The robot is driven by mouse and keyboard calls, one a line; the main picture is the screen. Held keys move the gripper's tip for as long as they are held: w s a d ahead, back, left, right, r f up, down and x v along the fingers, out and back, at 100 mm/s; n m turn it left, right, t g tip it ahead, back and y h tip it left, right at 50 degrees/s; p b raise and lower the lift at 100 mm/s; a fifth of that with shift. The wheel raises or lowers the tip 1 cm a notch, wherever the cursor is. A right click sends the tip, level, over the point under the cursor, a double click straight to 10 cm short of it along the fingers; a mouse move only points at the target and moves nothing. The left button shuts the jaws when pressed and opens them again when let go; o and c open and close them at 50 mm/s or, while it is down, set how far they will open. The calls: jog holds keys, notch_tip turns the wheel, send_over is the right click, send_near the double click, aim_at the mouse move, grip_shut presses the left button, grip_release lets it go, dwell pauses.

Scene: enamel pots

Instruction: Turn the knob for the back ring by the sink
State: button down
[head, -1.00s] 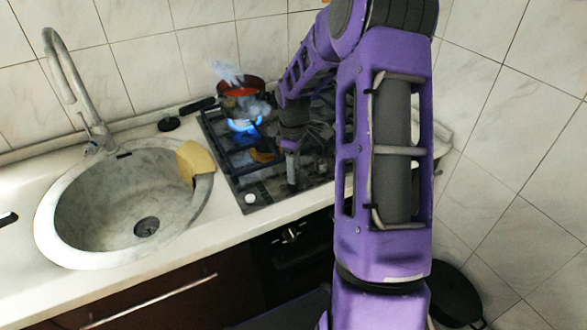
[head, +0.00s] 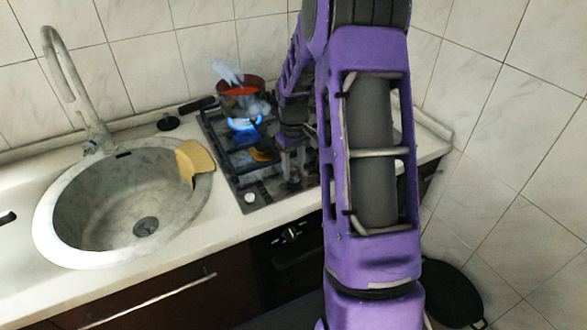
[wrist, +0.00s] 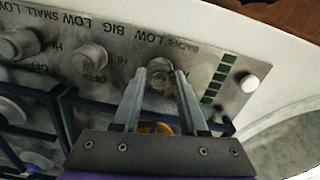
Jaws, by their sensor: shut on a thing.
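The knob (wrist: 160,68) below the label "BACKS LOW" is on the hob's metal control strip (wrist: 215,60), nearest the sink end of the row of labelled knobs. My gripper (wrist: 160,75) has one finger on each side of it and is shut on it. The fingers hide part of the markings around the knob. In the head view my gripper (head: 294,176) is down at the hob's front edge, and the knob is hidden there.
Two other knobs (wrist: 90,60) (wrist: 20,43) sit left of the held one in the wrist view. A small white button (wrist: 249,83) is to its right. The sink (head: 120,205), with a yellow cloth (head: 196,160) on its rim, lies left of the hob.

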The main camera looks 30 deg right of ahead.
jog(key=m, duration=0.5)
jog(key=shift+m, duration=0.3)
jog(key=m, duration=0.4)
jog(key=shift+m, duration=0.4)
jog(key=shift+c, duration=2.2)
grip_release()
notch_tip(320, 180, up, 17)
jog(key=p, duration=0.1)
jog(key=shift+r, duration=0.2)
